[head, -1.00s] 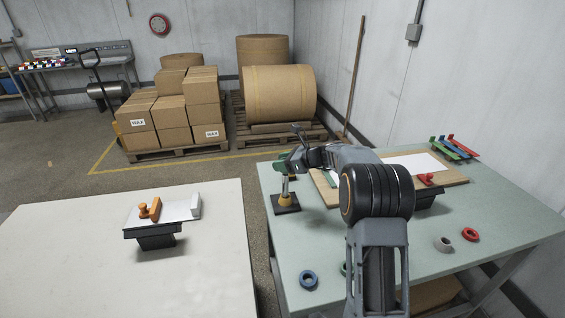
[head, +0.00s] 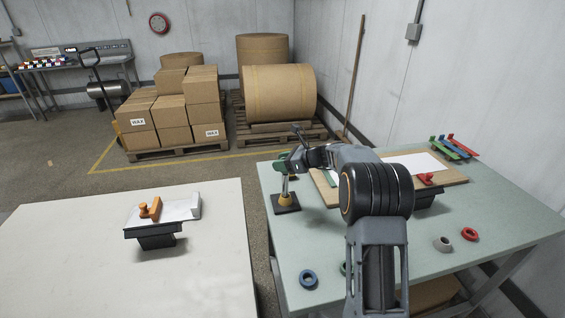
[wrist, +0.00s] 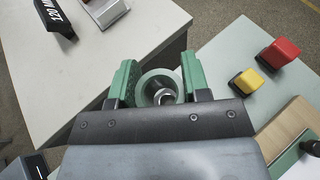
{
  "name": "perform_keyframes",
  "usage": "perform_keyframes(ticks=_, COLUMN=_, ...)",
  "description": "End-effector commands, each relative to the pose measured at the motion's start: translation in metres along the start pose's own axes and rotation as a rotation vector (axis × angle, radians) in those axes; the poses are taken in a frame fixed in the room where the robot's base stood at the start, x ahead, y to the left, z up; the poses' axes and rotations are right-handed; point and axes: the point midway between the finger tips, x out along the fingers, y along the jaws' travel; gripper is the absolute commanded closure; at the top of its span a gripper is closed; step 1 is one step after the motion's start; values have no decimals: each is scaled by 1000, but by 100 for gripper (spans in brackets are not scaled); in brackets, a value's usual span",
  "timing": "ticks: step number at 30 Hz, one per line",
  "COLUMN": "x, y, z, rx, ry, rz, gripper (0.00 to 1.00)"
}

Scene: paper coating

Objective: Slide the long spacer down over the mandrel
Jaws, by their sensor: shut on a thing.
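The mandrel (head: 285,187) is a slim metal rod standing upright on a dark square base (head: 290,208), with a yellow-orange piece around its foot, near the left edge of the green bench. My gripper (wrist: 158,85) has green fingers closed on the long spacer (wrist: 146,82), a pale green tube seen end-on between them. The metal rod (wrist: 165,97) shows inside the spacer's bore, low and right of its centre. In the head view my gripper (head: 282,166) is at the rod's upper end. I cannot tell how far the spacer is over it.
A blue ring (head: 308,280), a grey ring (head: 443,244) and a red ring (head: 470,234) lie on the green bench (head: 510,215). A red block (wrist: 281,52) and a yellow block (wrist: 246,81) are right of my gripper. A white table (head: 70,250) stands at left.

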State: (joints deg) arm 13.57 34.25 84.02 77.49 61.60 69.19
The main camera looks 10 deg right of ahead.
Motion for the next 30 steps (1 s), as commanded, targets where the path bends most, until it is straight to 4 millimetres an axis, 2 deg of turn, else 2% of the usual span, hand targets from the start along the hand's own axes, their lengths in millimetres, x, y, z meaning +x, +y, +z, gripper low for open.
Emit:
perform_keyframes(ticks=17, x=0, y=0, z=0, rx=0, ry=0, rz=0, gripper=82)
perform_keyframes(ticks=30, x=4, y=0, z=-9, rx=0, ry=0, rz=0, gripper=82)
